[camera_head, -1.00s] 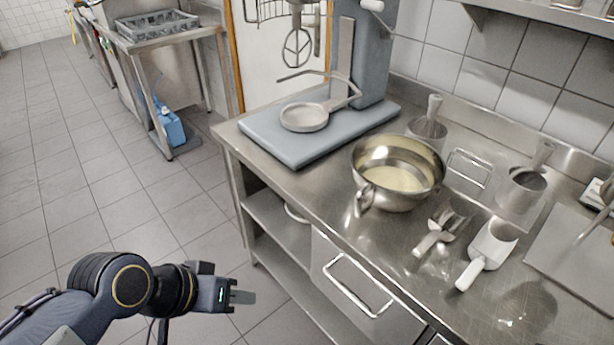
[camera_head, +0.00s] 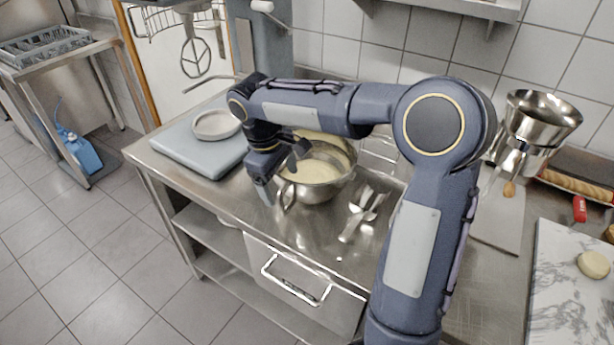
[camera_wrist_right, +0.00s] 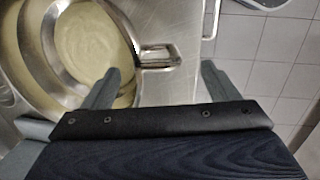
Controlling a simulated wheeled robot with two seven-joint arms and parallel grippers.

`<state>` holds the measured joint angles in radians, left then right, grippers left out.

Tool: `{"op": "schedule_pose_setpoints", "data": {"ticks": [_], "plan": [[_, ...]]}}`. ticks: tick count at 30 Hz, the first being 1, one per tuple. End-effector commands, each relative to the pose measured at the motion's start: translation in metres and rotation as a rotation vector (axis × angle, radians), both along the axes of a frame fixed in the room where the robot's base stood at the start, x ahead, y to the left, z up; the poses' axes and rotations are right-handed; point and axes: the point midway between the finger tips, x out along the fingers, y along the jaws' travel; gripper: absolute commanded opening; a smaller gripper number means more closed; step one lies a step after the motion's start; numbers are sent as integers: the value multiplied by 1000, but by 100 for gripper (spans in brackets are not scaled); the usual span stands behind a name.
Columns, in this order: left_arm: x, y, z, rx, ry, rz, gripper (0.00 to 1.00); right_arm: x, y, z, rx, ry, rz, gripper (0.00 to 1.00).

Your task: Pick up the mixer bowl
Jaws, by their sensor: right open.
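The mixer bowl (camera_head: 320,189) is a shiny metal bowl with pale batter inside. It stands on the steel counter and shows in the right wrist view at the left (camera_wrist_right: 122,22). Its loop handle (camera_wrist_right: 160,57) points toward the counter's front edge. My right gripper (camera_head: 281,172) is open beside the bowl on its handle side. In the right wrist view the handle lies ahead of the gap between the fingertips (camera_wrist_right: 160,79), with nothing clamped. My left gripper is out of view.
A grey mixer base (camera_head: 190,150) with a round flat dish (camera_head: 216,125) stands left of the bowl. Metal utensils (camera_head: 362,212) lie to its right. A metal pot (camera_head: 540,118) and a marble board (camera_head: 570,280) are farther right. The front counter strip is clear.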

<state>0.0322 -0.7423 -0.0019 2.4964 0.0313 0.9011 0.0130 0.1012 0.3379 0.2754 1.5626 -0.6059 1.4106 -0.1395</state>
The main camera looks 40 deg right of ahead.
Motion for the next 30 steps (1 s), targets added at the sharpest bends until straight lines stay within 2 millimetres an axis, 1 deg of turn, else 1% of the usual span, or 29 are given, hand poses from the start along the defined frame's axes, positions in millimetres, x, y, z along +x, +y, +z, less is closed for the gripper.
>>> {"op": "schedule_pose_setpoints", "data": {"ticks": [8,13,16,20,26,30], "plan": [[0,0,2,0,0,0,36,1,-6,-30,-2,6,0,82],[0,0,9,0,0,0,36,2,-12,-54,0,8,1,82],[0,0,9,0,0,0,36,2,-14,-67,0,4,-1,82],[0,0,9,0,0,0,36,2,-15,-75,0,3,0,82],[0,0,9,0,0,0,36,2,-15,-75,0,1,1,82],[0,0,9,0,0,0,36,2,-14,-75,0,1,1,63]]}}
